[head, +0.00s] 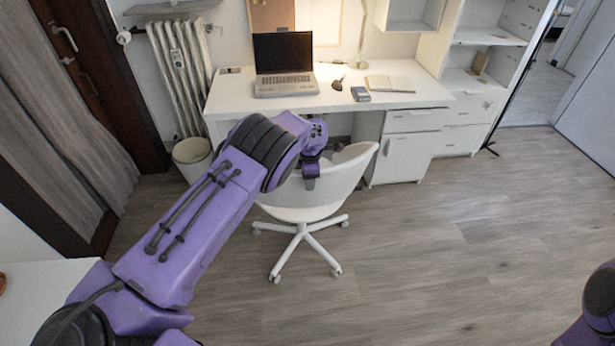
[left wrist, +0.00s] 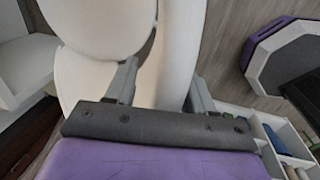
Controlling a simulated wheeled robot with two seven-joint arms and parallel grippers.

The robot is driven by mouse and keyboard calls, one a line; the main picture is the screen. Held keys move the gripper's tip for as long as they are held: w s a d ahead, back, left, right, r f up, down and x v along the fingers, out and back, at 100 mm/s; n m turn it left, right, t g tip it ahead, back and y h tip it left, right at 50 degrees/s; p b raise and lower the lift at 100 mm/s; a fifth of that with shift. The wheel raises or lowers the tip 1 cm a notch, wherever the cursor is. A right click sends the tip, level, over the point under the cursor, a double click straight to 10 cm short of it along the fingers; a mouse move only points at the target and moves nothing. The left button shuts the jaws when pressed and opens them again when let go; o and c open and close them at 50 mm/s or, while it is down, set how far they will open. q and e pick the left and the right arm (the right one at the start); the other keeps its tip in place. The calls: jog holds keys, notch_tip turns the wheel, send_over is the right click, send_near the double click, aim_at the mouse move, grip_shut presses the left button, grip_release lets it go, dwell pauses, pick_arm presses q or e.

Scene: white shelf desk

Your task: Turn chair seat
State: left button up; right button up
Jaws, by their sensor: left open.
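The white swivel chair (head: 338,178) stands on its five-star base in front of the desk, its curved shell facing left and partly hidden by my left arm. My left gripper (head: 311,178) is at the chair's shell, with its fingertips hard to see in the head view. In the left wrist view my left gripper (left wrist: 163,78) is open, one finger on each side of the white chair shell (left wrist: 180,45). The round seat cushion (left wrist: 95,25) shows at the upper left there. I cannot tell whether the fingers touch the shell. My right gripper is not in view.
The white desk (head: 225,100) behind the chair carries a laptop (head: 284,65) and an open book (head: 390,83). A drawer unit (head: 405,155) stands right of the chair. A bin (head: 193,158) and radiator (head: 180,75) are at the left.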

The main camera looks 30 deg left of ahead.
pick_arm(q)
jog(key=r, duration=0.3)
jog(key=s+r+b, duration=0.1)
jog(key=r, duration=0.2)
jog(key=d+r+b, duration=0.1)
jog(key=r, duration=0.2)
jog(key=shift+s+r, duration=0.1)
jog(key=shift+s, duration=0.1)
jog(key=shift+s+r, duration=0.1)
jog(key=shift+r, duration=0.45)
jog(key=shift+a, duration=0.1)
